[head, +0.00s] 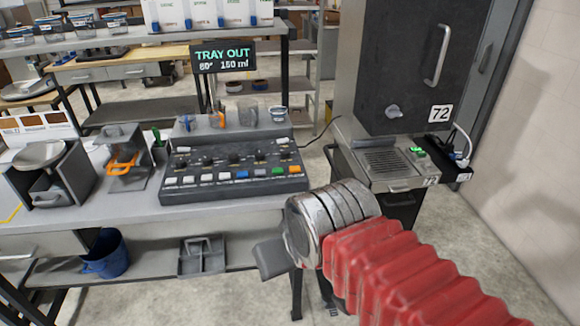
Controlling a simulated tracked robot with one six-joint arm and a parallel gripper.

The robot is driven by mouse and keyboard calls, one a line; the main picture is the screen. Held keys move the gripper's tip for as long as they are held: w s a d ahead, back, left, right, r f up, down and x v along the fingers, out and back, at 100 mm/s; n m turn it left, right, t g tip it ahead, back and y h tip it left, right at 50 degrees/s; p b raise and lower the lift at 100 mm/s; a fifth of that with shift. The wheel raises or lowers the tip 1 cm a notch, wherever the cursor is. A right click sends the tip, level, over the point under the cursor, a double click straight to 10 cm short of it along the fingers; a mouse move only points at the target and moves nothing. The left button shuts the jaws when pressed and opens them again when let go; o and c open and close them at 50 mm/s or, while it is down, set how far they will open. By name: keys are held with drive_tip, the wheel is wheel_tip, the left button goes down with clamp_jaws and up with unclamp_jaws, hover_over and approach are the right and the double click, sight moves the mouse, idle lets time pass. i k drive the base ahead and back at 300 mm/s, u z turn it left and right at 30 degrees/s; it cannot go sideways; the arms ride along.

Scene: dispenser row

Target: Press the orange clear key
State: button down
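The control console (233,195) stands on the grey bench, a dark sloped panel with several knobs and a front row of keys. The orange key (295,169) is at the right end of that row, beside a green key (278,171). Its lettering is too small to read. My gripper (272,258) shows only as a dark grey piece beyond the silver wrist, below and in front of the console and apart from the orange key. Most of it is hidden by the wrist, so its opening cannot be seen.
A display (223,58) reads "TRAY OUT 60° 150 ml". Several small cups stand behind the console. A scale (42,157) and a holder with an orange-handled tool (124,165) are to its left. A tall machine (400,75) marked 72 stands right.

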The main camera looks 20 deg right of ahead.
sight(292, 169)
drive_tip(key=i, duration=0.95)
drive_tip(key=z, duration=0.05)
